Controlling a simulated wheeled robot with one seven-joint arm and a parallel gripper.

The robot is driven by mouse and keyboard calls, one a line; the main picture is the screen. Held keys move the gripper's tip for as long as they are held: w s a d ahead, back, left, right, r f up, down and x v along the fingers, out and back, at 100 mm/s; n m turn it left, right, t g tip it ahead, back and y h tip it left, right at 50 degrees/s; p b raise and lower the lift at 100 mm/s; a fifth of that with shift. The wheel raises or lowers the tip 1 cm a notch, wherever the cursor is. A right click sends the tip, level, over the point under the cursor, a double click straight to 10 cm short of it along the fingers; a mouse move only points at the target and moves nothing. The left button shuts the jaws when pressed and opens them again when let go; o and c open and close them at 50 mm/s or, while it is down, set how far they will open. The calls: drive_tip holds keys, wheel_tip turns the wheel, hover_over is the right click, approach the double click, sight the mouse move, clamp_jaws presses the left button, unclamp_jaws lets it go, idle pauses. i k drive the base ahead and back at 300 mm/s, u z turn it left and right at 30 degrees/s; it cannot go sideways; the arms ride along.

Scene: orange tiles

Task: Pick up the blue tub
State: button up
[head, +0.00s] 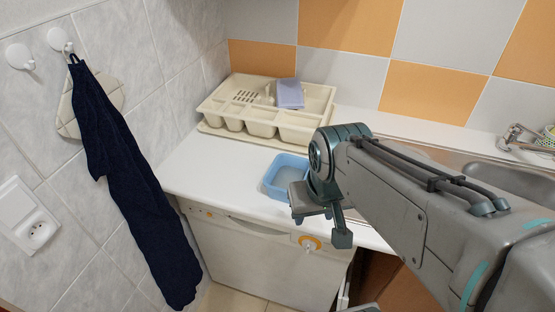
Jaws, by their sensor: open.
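The blue tub (272,181) is a light-blue, open-topped container on the white counter, between the dish rack and the counter's front edge. Its right part is hidden behind my arm. My gripper (322,225) is at the near right of the tub, close to the counter's front edge, with its fingers apart and nothing seen between them. I cannot tell from this one view how high it is above the counter or whether it touches the tub.
A cream dish rack (222,108) with a lilac item (290,94) stands behind the tub. A metal sink (468,165) is at the right. A dark blue towel (130,180) hangs on the left wall. The white counter (205,170) is clear left of the tub.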

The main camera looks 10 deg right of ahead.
sight(286, 168)
drive_tip(key=u, duration=1.05)
drive_tip(key=k, duration=0.85)
drive_tip(key=z, duration=0.9)
drive_tip(key=i, duration=0.5)
drive_tip(key=z, duration=0.05)
